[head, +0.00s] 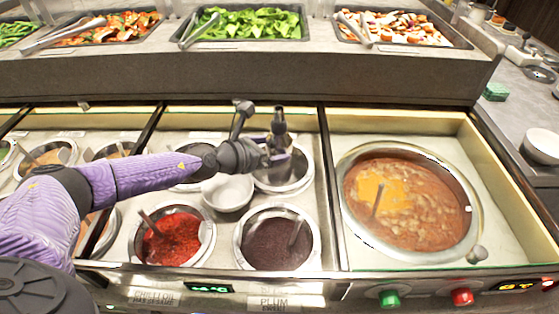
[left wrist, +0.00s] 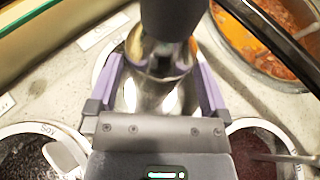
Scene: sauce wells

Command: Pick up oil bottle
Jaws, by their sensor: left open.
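The oil bottle (head: 279,123) looks like a dark, narrow-topped upright object at the back steel well (head: 296,180) in the head view. In the left wrist view its thick dark upper part (left wrist: 172,18) comes in from the top, above shiny metal. My left gripper (head: 276,151) is at the bottle, low beside its dark top. In the left wrist view the purple fingers of the gripper (left wrist: 158,85) are apart, one on each side of the bottle. I cannot tell whether either finger touches it. The bottle's lower part is partly hidden. My right gripper is not in view.
A red sauce well (head: 172,243) and a dark plum sauce well (head: 273,245) lie in front, with spoons standing in them. A pale empty bowl (head: 229,193) is close by. A large soup pot (head: 420,200) is at the right. A raised shelf (head: 250,75) with food trays runs behind.

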